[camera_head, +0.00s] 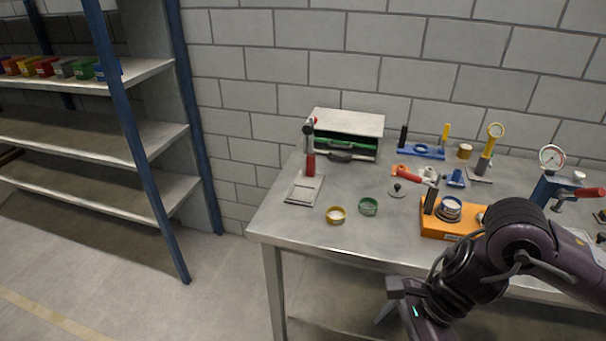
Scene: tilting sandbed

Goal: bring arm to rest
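My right arm, dark purple, comes in from the right and bends down in front of the table's front edge. Its gripper (392,303) hangs low at the bottom of the view, below the tabletop level and apart from the things on it. The fingers are small, partly hidden by the wrist and cut by the frame, so I cannot tell whether they are open. My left arm and gripper are not in view.
A shelf (150,195) stands left; floor between is clear.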

